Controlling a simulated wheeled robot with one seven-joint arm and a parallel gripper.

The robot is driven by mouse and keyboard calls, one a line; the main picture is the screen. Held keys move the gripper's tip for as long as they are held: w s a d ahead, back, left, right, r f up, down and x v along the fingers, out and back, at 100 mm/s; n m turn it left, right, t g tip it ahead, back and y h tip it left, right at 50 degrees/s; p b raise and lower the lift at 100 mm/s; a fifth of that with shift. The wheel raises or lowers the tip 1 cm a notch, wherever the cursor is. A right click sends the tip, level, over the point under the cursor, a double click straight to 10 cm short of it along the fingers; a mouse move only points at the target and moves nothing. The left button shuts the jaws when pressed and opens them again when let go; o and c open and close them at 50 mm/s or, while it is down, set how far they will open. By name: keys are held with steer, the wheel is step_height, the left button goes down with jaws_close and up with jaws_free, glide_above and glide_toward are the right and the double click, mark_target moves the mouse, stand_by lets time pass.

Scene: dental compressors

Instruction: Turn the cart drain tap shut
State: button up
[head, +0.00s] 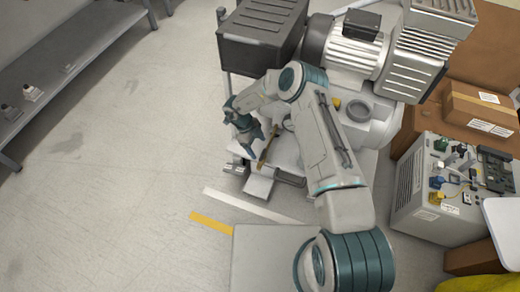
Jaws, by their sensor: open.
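My gripper (247,146) hangs at the end of my arm, low over the front left side of the compressor cart, and is open. A thin brass-coloured part (267,152), possibly the drain tap or its lever, shows just right of the gripper. I cannot tell its position or whether the gripper touches it. The compressor cart (286,160) carries a light grey tank (372,122) and a ribbed motor (355,55). My arm covers part of the tank and the cart.
A dark box (262,30) stands at the cart's back left. Cardboard boxes (480,108) and a grey unit with coloured fittings (420,190) stand at right. A grey shelf (65,55) is at upper left. The floor (110,180) at left is clear.

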steer(key=p+v, duration=0.1)
steer(key=v, duration=0.8)
steer(key=shift+r+p, duration=0.2)
steer(key=shift+p, duration=0.1)
steer(key=shift+a, duration=0.1)
